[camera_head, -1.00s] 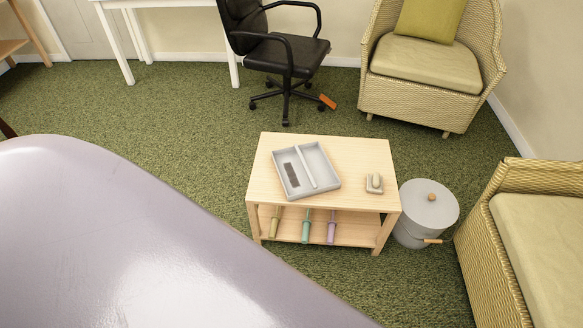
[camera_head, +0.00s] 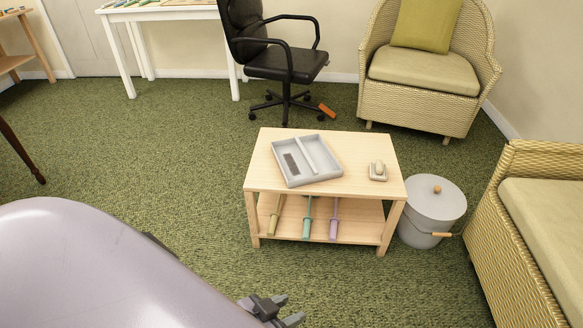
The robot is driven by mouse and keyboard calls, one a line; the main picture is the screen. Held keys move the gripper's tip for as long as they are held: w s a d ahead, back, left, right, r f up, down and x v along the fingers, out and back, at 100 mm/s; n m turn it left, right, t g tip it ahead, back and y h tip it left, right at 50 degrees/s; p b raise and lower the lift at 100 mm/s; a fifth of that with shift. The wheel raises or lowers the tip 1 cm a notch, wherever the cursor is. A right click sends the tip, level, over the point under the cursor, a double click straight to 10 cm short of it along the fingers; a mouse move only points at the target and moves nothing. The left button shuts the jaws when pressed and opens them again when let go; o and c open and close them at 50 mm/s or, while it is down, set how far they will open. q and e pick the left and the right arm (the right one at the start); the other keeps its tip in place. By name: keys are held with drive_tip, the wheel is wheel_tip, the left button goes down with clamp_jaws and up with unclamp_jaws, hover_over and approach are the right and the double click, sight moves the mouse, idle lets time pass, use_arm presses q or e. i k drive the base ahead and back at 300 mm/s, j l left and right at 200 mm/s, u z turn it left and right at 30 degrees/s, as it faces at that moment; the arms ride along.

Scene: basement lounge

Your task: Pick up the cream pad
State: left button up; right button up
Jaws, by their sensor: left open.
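A small cream pad-like piece (camera_head: 379,167) sits at the right end of the low wooden table (camera_head: 350,190). It rests on a small pale block or dish; the two are too small to tell apart clearly. My left gripper (camera_head: 289,309) shows at the bottom edge, partly cut off and partly hidden by my arm. It is open and empty, well in front of the table and apart from the pad. My right gripper is out of view.
A grey two-compartment tray (camera_head: 307,160) with a dark strip lies on the tabletop. Several coloured-handled tools (camera_head: 307,229) rest on the lower shelf. A grey lidded bin (camera_head: 433,207) and a wicker chair (camera_head: 520,210) stand right. Carpet left of the table is clear.

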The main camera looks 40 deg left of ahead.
sight(378, 170)
drive_tip(key=i+j+z, duration=0.2)
drive_tip(key=j, duration=0.2)
drive_tip(key=i+j+z, duration=0.15)
drive_tip(key=j, duration=0.25)
drive_tip(key=i+j+z, duration=0.25)
drive_tip(key=i+j, duration=0.35)
drive_tip(key=i, duration=0.45)
